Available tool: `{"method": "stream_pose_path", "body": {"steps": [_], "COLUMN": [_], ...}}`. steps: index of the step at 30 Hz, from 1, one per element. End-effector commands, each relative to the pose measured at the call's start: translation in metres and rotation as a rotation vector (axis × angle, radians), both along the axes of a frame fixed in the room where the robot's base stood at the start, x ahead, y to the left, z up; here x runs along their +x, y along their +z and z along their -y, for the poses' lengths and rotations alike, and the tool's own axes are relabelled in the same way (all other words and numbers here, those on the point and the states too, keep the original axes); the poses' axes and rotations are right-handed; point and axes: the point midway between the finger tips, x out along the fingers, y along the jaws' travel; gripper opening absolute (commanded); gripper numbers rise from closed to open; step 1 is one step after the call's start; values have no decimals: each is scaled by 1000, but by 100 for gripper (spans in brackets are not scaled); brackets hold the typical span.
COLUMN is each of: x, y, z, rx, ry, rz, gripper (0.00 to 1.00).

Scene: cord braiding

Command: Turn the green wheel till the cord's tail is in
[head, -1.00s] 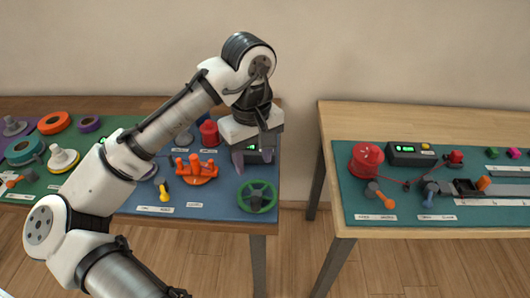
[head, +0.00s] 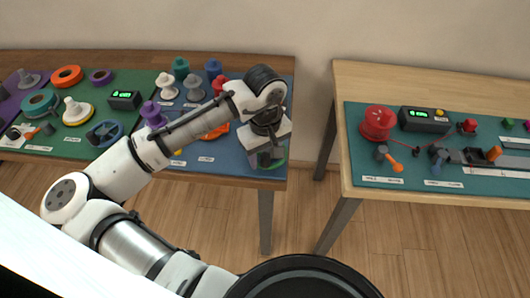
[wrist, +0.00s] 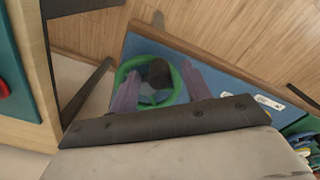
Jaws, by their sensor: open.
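The green wheel (wrist: 137,61) lies at the front corner of the blue mat. In the wrist view its rim and dark hub show between and around my fingers. In the head view my gripper (head: 266,161) covers most of the wheel, and only a bit of green rim (head: 279,163) shows. In the wrist view my gripper (wrist: 159,74) is open, its two purple fingers apart on either side of the hub. I cannot tell whether they touch the wheel. The orange braiding piece (head: 217,131) is partly behind my arm. I cannot make out the cord's tail.
Several spools, one purple (head: 151,113), stand on the blue mat. A second table (head: 342,150) on the right, past a gap, holds a red spool (head: 377,122), a dark box with a green display (head: 424,119) and a red cord.

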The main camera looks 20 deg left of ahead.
Motion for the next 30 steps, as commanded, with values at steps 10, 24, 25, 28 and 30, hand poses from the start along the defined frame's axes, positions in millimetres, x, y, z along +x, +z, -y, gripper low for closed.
{"method": "stream_pose_path", "body": {"steps": [10,24,25,28,30], "x": [0,0,0,0,0], "y": [-1,-1,-1,-1,-1], "z": [0,0,0,0,0], "rx": [-1,-1,0,0,-1], "ry": [-1,-1,-1,-1,-1], "rz": [1,1,0,0,1], "gripper": [39,0,0,0,0]}}
